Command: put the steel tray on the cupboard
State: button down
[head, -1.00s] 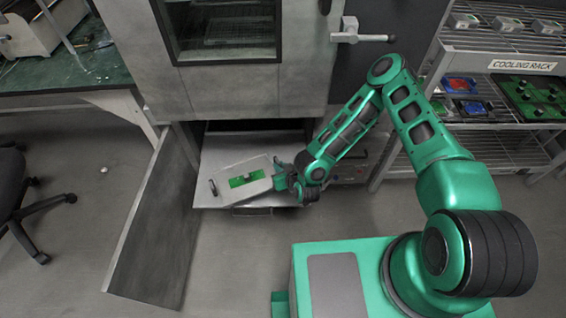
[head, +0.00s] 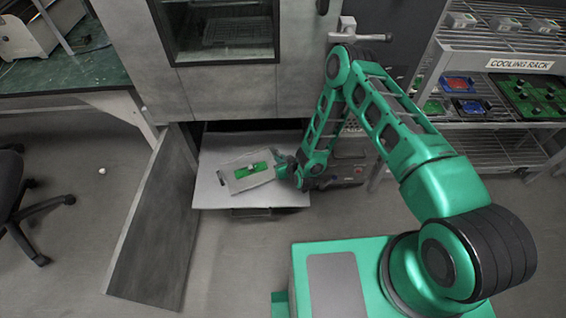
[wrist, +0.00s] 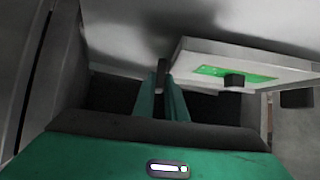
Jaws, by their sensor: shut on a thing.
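The steel tray (head: 240,185) is a shallow light-grey tray with a dark handle at its left end and a green board on it. My gripper (head: 281,168) is at the tray's right end, shut on it. In the wrist view the tray (wrist: 212,53) lies right of the closely spaced fingers (wrist: 164,78); the exact grip is partly hidden. The cupboard (head: 225,95) is the large grey cabinet with a dark window. The tray is over a pale flat surface (head: 285,202) at its open lower part; I cannot tell whether they touch.
The open cupboard door (head: 158,225) stands left of the pale surface. The cooling rack (head: 520,65) holds several small boards and trays at the right. A green-topped bench (head: 70,75) and a black chair (head: 15,195) are at the left.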

jog(key=shift+f, duration=0.95)
jog(key=c, duration=1.8)
grip_release()
jog(key=shift+f, duration=0.1)
jog(key=v, duration=1.2)
jog(key=shift+d, duration=0.1)
